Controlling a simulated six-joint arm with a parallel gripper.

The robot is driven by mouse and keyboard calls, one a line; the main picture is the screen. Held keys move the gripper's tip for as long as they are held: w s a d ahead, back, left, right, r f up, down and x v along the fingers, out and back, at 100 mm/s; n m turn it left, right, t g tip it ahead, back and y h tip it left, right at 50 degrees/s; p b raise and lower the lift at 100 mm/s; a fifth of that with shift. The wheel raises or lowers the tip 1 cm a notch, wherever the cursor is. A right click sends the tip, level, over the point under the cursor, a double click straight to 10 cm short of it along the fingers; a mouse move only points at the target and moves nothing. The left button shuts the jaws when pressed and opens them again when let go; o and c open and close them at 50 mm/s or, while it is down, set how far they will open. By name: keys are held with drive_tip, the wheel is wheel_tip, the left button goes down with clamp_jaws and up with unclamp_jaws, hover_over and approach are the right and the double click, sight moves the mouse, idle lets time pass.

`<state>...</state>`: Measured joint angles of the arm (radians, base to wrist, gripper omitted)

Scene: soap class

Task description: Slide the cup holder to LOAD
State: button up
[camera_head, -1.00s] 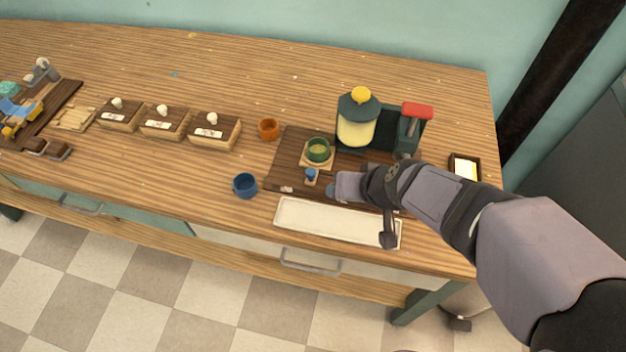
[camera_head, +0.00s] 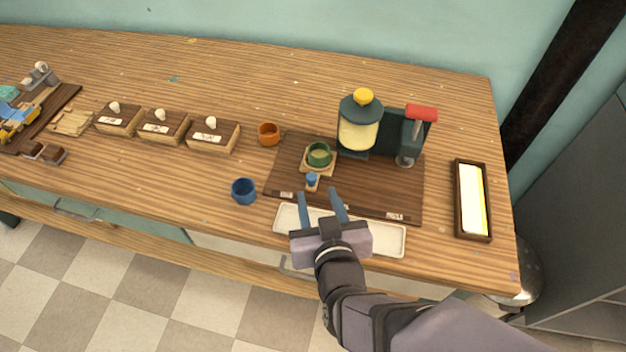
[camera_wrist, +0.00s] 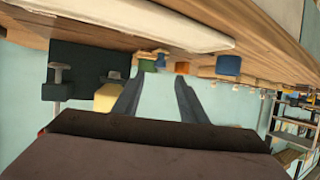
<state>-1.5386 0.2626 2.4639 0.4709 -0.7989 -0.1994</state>
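The cup holder (camera_head: 326,168) is a small light wooden square with a green cup (camera_head: 319,155) standing in it and a blue knob (camera_head: 312,179) at its front. It sits at the left part of the dark wooden board (camera_head: 380,181), left of the dispenser with the yellow-lidded jar (camera_head: 358,125). Small labels (camera_head: 286,195) lie along the board's front edge, too small to read. My gripper (camera_head: 323,193) is open and empty, in front of the knob and above the white tray. Its two fingers also show in the wrist view (camera_wrist: 157,88).
The white tray (camera_head: 392,240) lies along the table front. A blue cup (camera_head: 244,191) and an orange cup (camera_head: 269,133) stand left of the board. A dark-framed tray (camera_head: 473,233) is at the right. Several wooden boxes (camera_head: 214,134) stand farther left.

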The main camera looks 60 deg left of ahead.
sight(311, 177)
drive_tip(key=shift+a, duration=0.15)
drive_tip(key=shift+x, duration=3.55)
drive_tip(key=shift+w+f, duration=0.1)
clamp_jaws()
